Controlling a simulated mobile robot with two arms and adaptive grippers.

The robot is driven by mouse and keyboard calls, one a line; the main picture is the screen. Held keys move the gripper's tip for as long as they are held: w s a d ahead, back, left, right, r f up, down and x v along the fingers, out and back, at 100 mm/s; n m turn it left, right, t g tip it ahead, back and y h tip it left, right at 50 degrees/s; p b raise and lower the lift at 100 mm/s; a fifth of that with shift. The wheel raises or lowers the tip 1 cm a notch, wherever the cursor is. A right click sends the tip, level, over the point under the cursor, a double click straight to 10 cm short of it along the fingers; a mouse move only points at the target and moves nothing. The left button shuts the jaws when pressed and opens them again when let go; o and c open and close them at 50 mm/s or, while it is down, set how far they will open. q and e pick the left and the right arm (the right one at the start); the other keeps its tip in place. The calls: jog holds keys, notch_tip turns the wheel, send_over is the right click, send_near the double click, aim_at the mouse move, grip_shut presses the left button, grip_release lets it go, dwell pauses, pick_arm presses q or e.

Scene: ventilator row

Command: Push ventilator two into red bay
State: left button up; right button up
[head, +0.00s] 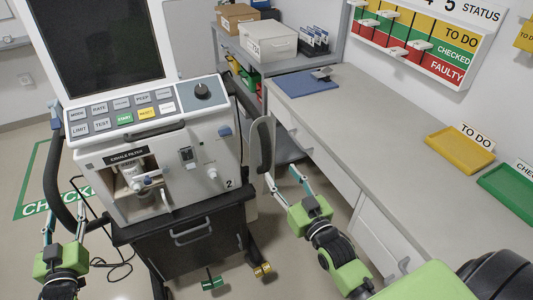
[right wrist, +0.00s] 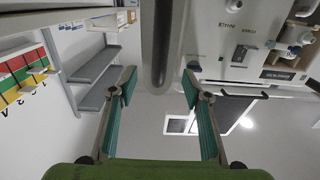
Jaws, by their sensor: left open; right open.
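Ventilator two (head: 170,165), marked "2", stands on a dark wheeled cart with its screen and key panel facing me. Its left side handle (head: 60,180) curves down to my left gripper (head: 65,213), which is open with its fingers either side of the handle's lower end. Its right side handle (head: 262,145) is just ahead of my right gripper (head: 281,172), which is open. In the right wrist view the handle (right wrist: 160,45) reaches between the open fingertips (right wrist: 156,82); I see no grip on it. No red bay shows on the floor.
A green-outlined floor bay (head: 40,160) marked "CHECKED" lies left of the cart. A long counter (head: 400,140) with yellow (head: 460,150) and green (head: 510,190) trays runs along the right. A grey shelf (head: 275,65) stands behind. Green (head: 212,282) and yellow (head: 262,270) pedals show at the cart's base.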

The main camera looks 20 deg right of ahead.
aim_at(269, 156)
jog(key=shift+w+f, duration=0.1)
jog(key=shift+w, duration=5.65)
pick_arm(q)
grip_shut()
pick_arm(e)
grip_shut()
